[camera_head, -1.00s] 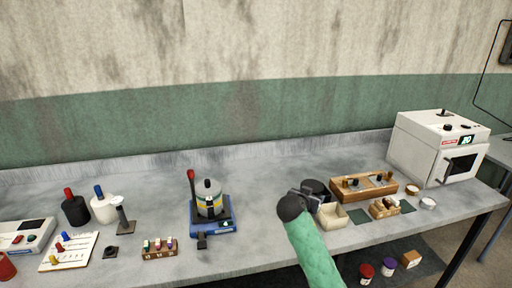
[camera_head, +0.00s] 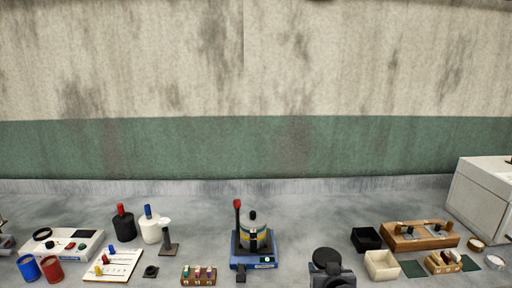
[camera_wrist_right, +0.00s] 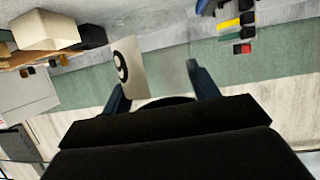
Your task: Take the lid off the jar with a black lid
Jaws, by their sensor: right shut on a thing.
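My right gripper (camera_head: 328,270) is at the bottom of the head view, shut on a jar with a black lid. The round black lid (camera_head: 327,256) shows just above the grey gripper; most of the jar's body is hidden there. In the right wrist view, the two fingers (camera_wrist_right: 158,92) stand on either side of the jar, whose pale label (camera_wrist_right: 130,66) carries a black mark. Whether the lid is tight on the jar I cannot tell. My left gripper is not in view.
A pot on a blue base (camera_head: 240,264) with a red-tipped lever stands left of my right gripper. To the right are a cream box (camera_head: 382,265), a black box (camera_head: 366,239), a wooden rack (camera_head: 420,242) and a white machine (camera_head: 480,200). Bare bench lies between the pot and gripper.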

